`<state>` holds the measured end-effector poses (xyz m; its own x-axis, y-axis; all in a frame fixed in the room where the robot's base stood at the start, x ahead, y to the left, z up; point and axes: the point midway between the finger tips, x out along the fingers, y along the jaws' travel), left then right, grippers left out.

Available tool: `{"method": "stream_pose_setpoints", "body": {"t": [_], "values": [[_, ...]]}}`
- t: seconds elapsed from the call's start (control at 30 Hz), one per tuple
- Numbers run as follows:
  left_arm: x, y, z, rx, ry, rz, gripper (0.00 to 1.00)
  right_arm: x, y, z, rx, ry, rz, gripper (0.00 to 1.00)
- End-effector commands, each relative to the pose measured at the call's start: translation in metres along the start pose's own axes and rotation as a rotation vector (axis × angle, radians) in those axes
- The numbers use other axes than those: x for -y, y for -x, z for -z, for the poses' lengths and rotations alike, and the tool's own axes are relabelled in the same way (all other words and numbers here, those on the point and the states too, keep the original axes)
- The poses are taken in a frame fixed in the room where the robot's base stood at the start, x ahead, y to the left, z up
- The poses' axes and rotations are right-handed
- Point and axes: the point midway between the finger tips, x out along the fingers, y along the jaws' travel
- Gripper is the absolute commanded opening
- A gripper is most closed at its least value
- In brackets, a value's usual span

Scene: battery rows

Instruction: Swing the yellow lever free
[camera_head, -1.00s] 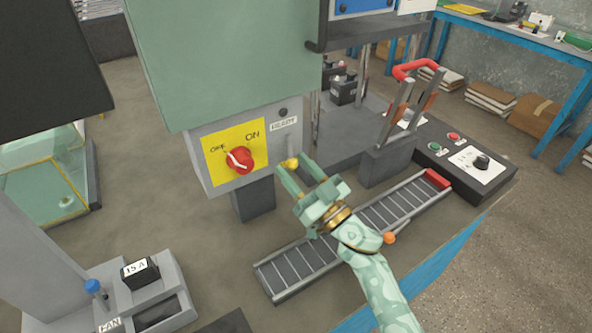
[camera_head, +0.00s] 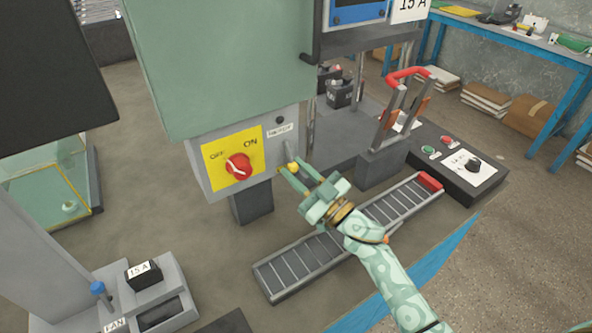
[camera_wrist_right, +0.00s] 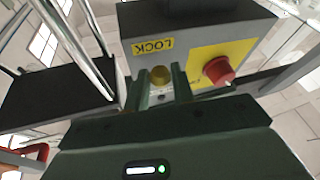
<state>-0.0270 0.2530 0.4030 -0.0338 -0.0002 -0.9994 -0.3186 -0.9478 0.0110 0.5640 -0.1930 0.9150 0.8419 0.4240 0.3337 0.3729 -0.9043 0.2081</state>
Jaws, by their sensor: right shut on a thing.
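The yellow lever is a short grey arm with a yellow ball knob (camera_head: 292,166), at the right side of the switch box under the green cabinet. Its arm hangs down to the knob. My right gripper (camera_head: 289,169) is shut on the knob, coming from the lower right. In the right wrist view the knob (camera_wrist_right: 160,74) sits between the two fingers, below a yellow label reading LOCK (camera_wrist_right: 153,46). The red rotary switch (camera_head: 238,166), on a yellow OFF/ON plate, is left of the lever. My left gripper is not in view.
A roller track (camera_head: 297,266) lies below my right arm. A red-handled frame (camera_head: 408,74) and a dark control panel (camera_head: 468,178) with green and red buttons stand to the right. A FAN unit (camera_head: 165,297) with a 15 A block is at lower left.

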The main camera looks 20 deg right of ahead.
Motion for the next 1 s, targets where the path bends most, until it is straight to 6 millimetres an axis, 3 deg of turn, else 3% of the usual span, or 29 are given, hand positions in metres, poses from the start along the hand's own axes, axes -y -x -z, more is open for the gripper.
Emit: {"method": "stream_pose_setpoints", "body": {"t": [0.1, 0.13, 0.2, 0.47, 0.63, 0.8, 1.0], "values": [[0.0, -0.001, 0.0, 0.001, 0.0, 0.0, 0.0, -0.001, 0.0, 0.0, -0.001, 0.001, -0.002, 0.02], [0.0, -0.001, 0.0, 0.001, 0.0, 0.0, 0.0, -0.001, 0.0, 0.0, -0.001, 0.001, -0.002, 0.27], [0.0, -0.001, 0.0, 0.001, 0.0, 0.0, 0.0, -0.001, 0.0, 0.0, -0.001, 0.0, -0.002, 0.46], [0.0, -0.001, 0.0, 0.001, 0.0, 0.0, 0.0, 0.0, 0.0, 0.0, -0.001, -0.001, -0.002, 0.46], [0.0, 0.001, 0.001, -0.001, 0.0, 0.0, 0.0, 0.0, 0.013, -0.001, 0.002, -0.002, -0.001, 0.46], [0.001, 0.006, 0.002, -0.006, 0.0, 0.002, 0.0, -0.001, 0.052, 0.0, 0.004, 0.0, -0.002, 0.46], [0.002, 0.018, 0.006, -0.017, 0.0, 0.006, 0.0, -0.005, 0.105, 0.021, 0.001, 0.0, -0.001, 0.46]]}}
